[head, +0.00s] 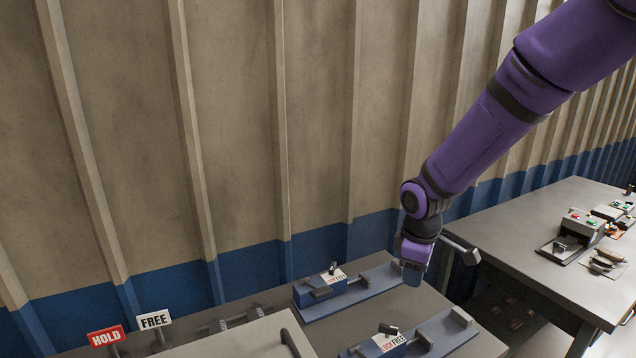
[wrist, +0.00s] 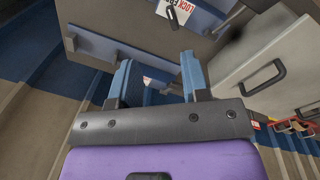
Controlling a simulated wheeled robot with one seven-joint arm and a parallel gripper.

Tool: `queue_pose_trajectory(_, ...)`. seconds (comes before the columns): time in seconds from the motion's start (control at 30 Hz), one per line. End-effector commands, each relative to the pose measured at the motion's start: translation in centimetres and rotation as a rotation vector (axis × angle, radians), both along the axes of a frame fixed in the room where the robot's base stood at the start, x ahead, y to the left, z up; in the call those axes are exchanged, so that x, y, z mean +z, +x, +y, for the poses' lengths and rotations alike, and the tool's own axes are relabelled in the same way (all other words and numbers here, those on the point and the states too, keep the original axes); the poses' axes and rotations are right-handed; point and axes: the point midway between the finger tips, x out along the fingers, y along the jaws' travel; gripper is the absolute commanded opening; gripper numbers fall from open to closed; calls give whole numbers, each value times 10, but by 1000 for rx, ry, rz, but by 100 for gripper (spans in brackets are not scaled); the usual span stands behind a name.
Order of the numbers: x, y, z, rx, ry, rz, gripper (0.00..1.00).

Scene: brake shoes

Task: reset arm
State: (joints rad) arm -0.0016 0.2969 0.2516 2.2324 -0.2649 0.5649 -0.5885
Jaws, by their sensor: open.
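My gripper (head: 412,274) hangs at the end of my purple arm, above the back right part of the grey table (head: 240,340). In the wrist view my gripper (wrist: 156,62) shows two blue fingers spread apart, with nothing held between them. A blue block fixture with a LOCK/FREE label (head: 325,284) stands on a long base plate just left of my gripper in the head view. A second such fixture (head: 385,346) sits nearer the front. A LOCK/FREE label (wrist: 180,10) also shows at the top of the wrist view.
A red HOLD sign (head: 106,336) and a white FREE sign (head: 154,320) stand at the table's left. A dark handle (wrist: 262,78) on a grey panel is at the wrist view's right. Another table (head: 560,250) with small devices stands at right. A ribbed wall runs behind.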

Motion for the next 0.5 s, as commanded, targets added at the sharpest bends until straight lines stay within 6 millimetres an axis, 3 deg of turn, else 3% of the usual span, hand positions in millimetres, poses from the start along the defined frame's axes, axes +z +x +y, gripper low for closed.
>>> queue_pose_trajectory(0.03,19,-6,-6,-40,-4,-25,43)
queue_pose_trajectory(0.2,68,-30,-25,-190,-4,-87,43)
queue_pose_trajectory(0.5,140,-87,-53,-452,38,-192,43)
